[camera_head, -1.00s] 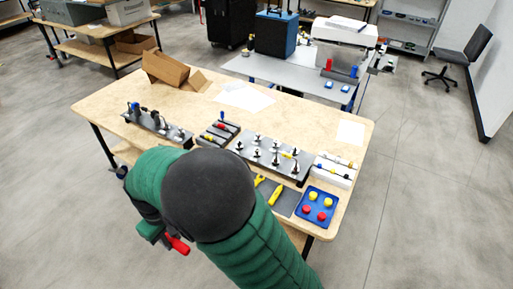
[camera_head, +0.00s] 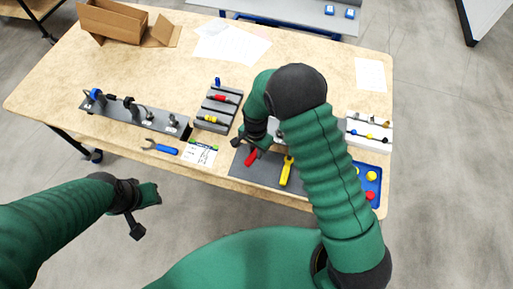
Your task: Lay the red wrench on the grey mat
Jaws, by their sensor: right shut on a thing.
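The red wrench (camera_head: 251,157) shows in the head view at the left part of the grey mat (camera_head: 268,174). My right gripper (camera_head: 249,145) is just above it and shut on it. The gripper covers part of the wrench, and I cannot tell whether the wrench touches the mat. A yellow wrench (camera_head: 287,172) lies on the mat to the right. My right arm hides the mat's right part. My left gripper (camera_head: 143,208) hangs off the table's front edge at the lower left; its jaw opening is unclear.
A blue wrench (camera_head: 161,148) and a printed card (camera_head: 200,153) lie left of the mat. A dark grey rack (camera_head: 218,107) stands behind it. A blue tray (camera_head: 375,186) and a white rack (camera_head: 369,132) are to the right.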

